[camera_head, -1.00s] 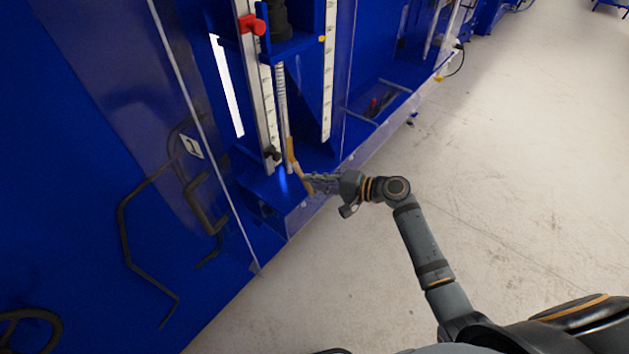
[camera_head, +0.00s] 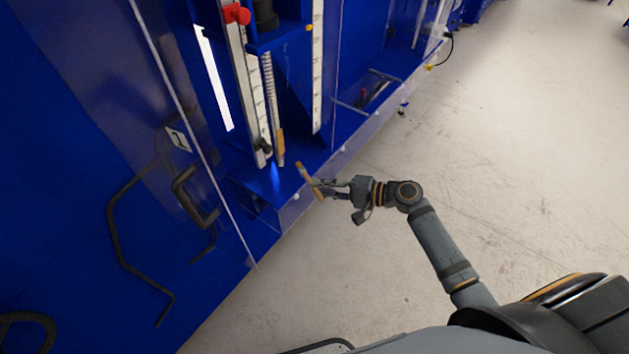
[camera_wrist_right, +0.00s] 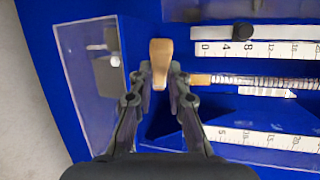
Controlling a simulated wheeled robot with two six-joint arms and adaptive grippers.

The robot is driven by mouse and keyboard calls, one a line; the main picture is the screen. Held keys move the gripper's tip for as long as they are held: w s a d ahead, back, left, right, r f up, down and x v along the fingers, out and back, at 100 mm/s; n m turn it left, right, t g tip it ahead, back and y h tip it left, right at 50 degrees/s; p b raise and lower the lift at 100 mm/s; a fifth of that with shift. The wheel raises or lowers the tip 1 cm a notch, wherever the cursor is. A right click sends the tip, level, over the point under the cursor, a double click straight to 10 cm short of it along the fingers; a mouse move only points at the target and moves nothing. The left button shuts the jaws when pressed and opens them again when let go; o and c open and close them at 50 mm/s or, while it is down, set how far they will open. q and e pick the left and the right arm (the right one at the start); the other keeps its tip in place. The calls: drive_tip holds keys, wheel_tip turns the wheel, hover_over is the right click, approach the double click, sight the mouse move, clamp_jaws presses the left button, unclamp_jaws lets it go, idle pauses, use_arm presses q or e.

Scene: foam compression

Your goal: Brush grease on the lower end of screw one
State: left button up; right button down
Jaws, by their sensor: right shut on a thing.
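My right gripper (camera_head: 320,187) is shut on a brush (camera_head: 303,171) with a tan wooden body, just in front of the machine. In the right wrist view the brush (camera_wrist_right: 161,52) stands between the fingertips; its far parts are partly hidden. The screw (camera_head: 268,85) is a thin threaded rod, upright beside a white scale; it lies across the right wrist view (camera_wrist_right: 255,81). Its lower end (camera_head: 280,142) is tan. The brush is apart from this end, to its right and lower in the head view. My left gripper is not in view.
The blue machine has a shelf (camera_head: 283,184) below the screw and a clear panel along its front. White scales (camera_head: 317,80) and a red knob (camera_head: 236,13) are near the screw. Black bent handles (camera_head: 125,225) stick out at left. The floor (camera_head: 500,170) at right is clear.

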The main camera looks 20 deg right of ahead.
drive_tip(key=shift+s+d, duration=0.1)
drive_tip(key=shift+s, duration=0.05)
drive_tip(key=shift+s+d, duration=0.9)
drive_tip(key=shift+s, duration=0.3)
